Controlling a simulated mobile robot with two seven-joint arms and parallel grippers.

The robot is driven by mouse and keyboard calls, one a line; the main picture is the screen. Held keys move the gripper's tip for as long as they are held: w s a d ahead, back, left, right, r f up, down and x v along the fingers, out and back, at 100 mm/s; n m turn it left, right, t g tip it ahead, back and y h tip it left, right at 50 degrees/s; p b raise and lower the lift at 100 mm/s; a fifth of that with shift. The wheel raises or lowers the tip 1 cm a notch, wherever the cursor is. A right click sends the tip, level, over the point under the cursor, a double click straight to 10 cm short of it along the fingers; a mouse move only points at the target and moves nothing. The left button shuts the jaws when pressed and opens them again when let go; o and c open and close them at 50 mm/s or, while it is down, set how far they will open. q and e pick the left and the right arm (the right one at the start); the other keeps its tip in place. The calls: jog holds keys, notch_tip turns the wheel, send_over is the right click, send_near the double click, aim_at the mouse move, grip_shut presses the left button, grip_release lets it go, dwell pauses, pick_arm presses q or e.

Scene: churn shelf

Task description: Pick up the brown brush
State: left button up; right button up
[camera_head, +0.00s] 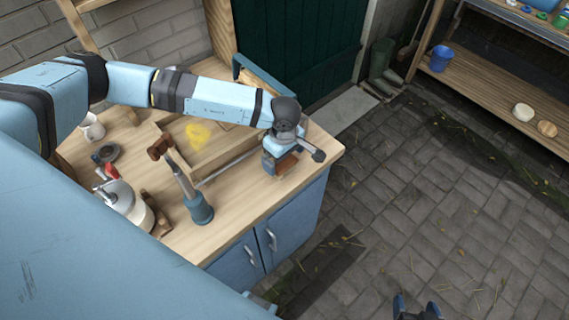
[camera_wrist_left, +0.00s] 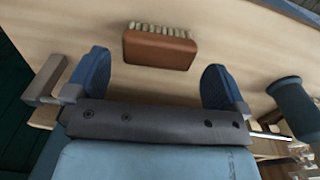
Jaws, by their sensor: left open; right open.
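The brown brush (camera_wrist_left: 158,50) lies on the wooden worktop in the left wrist view, its pale bristles facing away from my left gripper (camera_wrist_left: 155,62). The gripper's two blue fingers are apart, one to each side of the brush's line, with the brush just beyond them; I cannot tell if they touch. In the head view, the left gripper (camera_head: 281,160) is at the worktop's right end, and part of the brush (camera_head: 288,164) shows beside it, mostly hidden. My right gripper (camera_head: 415,307) is open and empty at the bottom edge, over the paving.
A wooden tray (camera_head: 215,160) with a yellow patch sits behind on the worktop (camera_head: 240,210). A blue-based upright tool (camera_head: 200,209), a lidded container (camera_head: 125,203) and a white jug (camera_head: 92,127) stand to the left. A blue bucket (camera_head: 441,58) is on the far shelf.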

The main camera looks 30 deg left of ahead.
aim_at(284, 163)
pick_arm(q)
jog(key=shift+f, duration=1.7)
pick_arm(e)
jog(key=shift+r, duration=0.6)
jog(key=shift+a, duration=0.1)
pick_arm(q)
jog(key=c, duration=0.8)
jog(key=shift+r, duration=0.1)
jog(key=shift+r+b, duration=1.2)
jog(key=shift+r, duration=8.75)
pick_arm(e)
jog(key=shift+f, duration=1.4)
